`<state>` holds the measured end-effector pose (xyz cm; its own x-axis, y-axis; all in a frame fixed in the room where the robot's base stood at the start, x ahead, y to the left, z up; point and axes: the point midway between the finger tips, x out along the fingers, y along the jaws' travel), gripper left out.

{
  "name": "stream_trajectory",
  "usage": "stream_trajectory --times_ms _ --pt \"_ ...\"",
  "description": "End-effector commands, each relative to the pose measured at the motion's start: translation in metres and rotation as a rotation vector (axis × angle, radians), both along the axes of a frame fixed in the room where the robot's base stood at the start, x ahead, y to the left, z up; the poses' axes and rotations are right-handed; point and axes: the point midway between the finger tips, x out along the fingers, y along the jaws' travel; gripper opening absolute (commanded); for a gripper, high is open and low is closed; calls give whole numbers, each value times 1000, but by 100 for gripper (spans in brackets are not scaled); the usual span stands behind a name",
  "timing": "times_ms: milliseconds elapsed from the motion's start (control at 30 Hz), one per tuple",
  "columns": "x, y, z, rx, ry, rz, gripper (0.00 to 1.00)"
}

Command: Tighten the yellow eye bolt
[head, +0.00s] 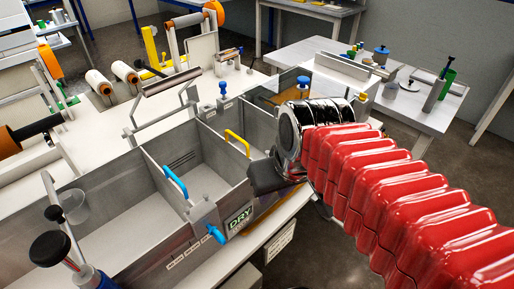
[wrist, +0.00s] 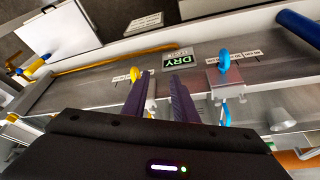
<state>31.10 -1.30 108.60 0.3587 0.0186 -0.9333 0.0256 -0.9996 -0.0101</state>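The yellow eye bolt (wrist: 135,74) stands out from the front wall of the metal bath in the wrist view, at the tip of the left finger. My gripper (wrist: 161,78) is open and empty, with two dark purple fingers apart. The bolt appears at or just left of the left fingertip, not centred between the fingers; I cannot tell whether they touch.
A blue eye bolt (wrist: 224,61) is right of the fingers, also seen in the head view (head: 217,235). A DRY label (wrist: 178,60) lies between the bolts. Yellow (head: 238,142) and blue (head: 175,181) handles top the bath's dividers (head: 208,150).

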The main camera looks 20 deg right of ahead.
Motion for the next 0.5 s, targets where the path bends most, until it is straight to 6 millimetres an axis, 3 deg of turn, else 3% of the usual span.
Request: stream_trajectory --times_ms 200,500 --pt "-11 12 -1 -9 -103 -19 26" --pt "-13 13 -2 -8 -126 -27 26"
